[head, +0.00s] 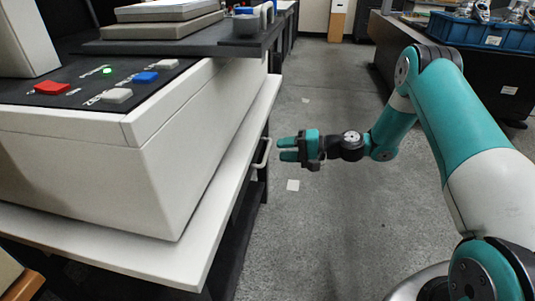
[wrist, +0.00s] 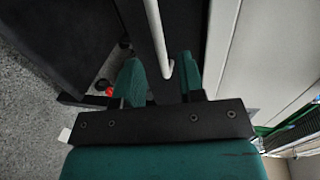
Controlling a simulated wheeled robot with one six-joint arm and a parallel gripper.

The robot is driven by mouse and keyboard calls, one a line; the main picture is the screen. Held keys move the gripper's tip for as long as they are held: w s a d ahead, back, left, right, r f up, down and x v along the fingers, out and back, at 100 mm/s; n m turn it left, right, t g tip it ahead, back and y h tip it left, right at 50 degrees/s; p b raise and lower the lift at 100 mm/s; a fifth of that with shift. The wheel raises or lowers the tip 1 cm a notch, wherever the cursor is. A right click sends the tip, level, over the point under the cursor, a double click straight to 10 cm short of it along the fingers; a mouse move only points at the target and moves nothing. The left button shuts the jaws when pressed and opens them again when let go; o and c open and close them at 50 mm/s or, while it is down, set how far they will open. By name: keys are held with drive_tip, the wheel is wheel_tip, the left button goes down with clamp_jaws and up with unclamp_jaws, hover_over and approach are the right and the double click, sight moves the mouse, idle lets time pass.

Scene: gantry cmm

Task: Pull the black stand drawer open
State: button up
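The black stand (head: 246,205) is under the white-topped bench on the left. A pale bar handle (head: 263,155) sticks out from its dark front. The drawer front is seen at a steep slant, and I cannot tell its edges from the stand. My gripper (head: 279,149) points left at the handle, with its teal fingers just right of it. In the wrist view, my gripper (wrist: 160,62) is open. The pale handle bar (wrist: 157,35) shows in line with the gap between the fingers, apart from both. I cannot tell how deep it sits between them.
The white bench top (head: 225,200) overhangs the stand, carrying a control panel with red, blue and white buttons (head: 52,88). Grey floor (head: 325,230) is open to the right of the stand. A dark bench with blue bins (head: 470,32) stands at the back right.

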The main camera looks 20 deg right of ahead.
sight(267, 149)
drive_tip(key=shift+b+x, duration=0.35)
drive_tip(key=shift+x, duration=2.35)
clamp_jaws()
